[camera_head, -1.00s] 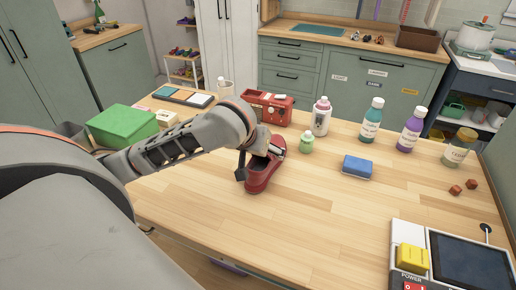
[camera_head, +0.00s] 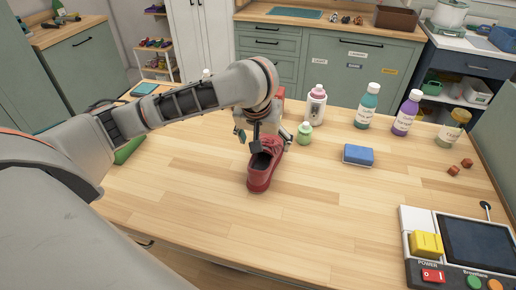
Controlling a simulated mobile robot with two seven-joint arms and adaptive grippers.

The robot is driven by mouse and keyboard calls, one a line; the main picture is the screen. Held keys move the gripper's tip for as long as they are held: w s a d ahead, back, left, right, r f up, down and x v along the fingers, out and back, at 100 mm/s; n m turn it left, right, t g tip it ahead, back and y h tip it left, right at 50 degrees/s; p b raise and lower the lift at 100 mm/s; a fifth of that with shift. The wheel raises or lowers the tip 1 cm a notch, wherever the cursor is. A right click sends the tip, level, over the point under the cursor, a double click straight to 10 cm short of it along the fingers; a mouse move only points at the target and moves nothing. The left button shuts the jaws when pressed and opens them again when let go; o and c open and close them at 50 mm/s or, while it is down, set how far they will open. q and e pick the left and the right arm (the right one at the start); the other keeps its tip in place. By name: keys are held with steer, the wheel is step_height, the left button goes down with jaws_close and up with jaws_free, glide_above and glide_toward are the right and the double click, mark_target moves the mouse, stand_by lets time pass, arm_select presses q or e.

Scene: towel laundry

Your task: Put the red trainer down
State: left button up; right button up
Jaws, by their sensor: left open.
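The red trainer (camera_head: 262,174) stands upright on the wooden table (camera_head: 330,205), its heel end towards me. My left gripper (camera_head: 254,143) is open just above the trainer, over the far part of its opening. I cannot tell whether a finger still touches the shoe. My left wrist hides part of the trainer's far end. My right gripper is not in view.
A blue sponge (camera_head: 358,155) lies further right. A control panel (camera_head: 455,250) fills the front right corner. The table's front middle is clear.

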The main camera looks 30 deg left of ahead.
arm_select(q)
steer(key=shift+w+f, duration=0.2)
steer(key=shift+f, duration=0.2)
steer(key=shift+x, duration=3.5)
steer(key=shift+a, duration=0.15)
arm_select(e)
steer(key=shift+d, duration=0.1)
arm_select(q)
steer(key=shift+c, duration=0.3)
steer(key=c, duration=1.3)
steer(key=shift+r, duration=0.1)
steer(key=shift+c, duration=0.8)
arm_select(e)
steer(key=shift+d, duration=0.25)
arm_select(q)
steer(key=shift+w, duration=0.1)
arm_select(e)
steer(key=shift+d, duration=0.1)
